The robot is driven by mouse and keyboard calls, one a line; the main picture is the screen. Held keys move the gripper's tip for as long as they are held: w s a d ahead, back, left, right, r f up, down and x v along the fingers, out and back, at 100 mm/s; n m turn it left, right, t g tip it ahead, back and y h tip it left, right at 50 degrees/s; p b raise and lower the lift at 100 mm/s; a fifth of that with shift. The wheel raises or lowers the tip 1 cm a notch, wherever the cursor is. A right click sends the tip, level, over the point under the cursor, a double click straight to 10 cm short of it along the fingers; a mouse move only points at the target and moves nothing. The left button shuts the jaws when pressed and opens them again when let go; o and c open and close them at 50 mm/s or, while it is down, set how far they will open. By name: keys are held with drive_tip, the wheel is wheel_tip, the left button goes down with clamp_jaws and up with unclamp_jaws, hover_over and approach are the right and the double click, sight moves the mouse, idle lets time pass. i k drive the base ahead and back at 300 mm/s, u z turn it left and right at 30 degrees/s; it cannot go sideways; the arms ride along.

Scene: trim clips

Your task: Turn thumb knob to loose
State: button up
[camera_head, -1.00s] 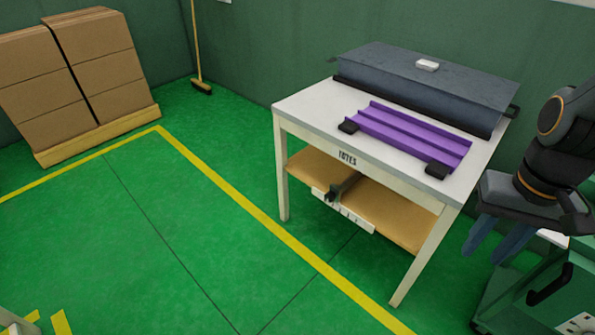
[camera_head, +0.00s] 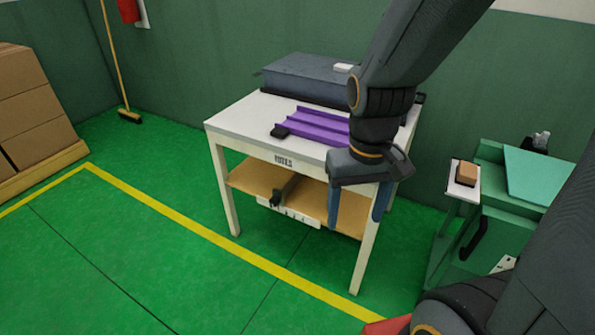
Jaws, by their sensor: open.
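A small dark fitting (camera_head: 275,199), perhaps the thumb knob, sits at the front of the table's lower shelf, beside a pale marked strip (camera_head: 296,215). It is too small to tell its setting. My gripper (camera_head: 356,218) points down with its two blue fingers apart and nothing between them. It shows in front of the table's right part, to the right of the dark fitting and apart from it. My gripper and arm hide part of the purple ribbed tray (camera_head: 312,122) and the right of the shelf.
The white table (camera_head: 240,118) also bears a grey box (camera_head: 310,80) at its back. A green cart (camera_head: 500,215) with a brown block (camera_head: 466,173) stands at the right. Cartons (camera_head: 30,115) stand at the far left. The green floor in front of the table is clear.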

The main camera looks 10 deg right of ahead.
sight(274, 201)
drive_tip(key=z, duration=1.6)
drive_tip(key=k, duration=0.85)
drive_tip(key=u, duration=1.4)
drive_tip(key=i, duration=0.5)
drive_tip(key=u, duration=0.1)
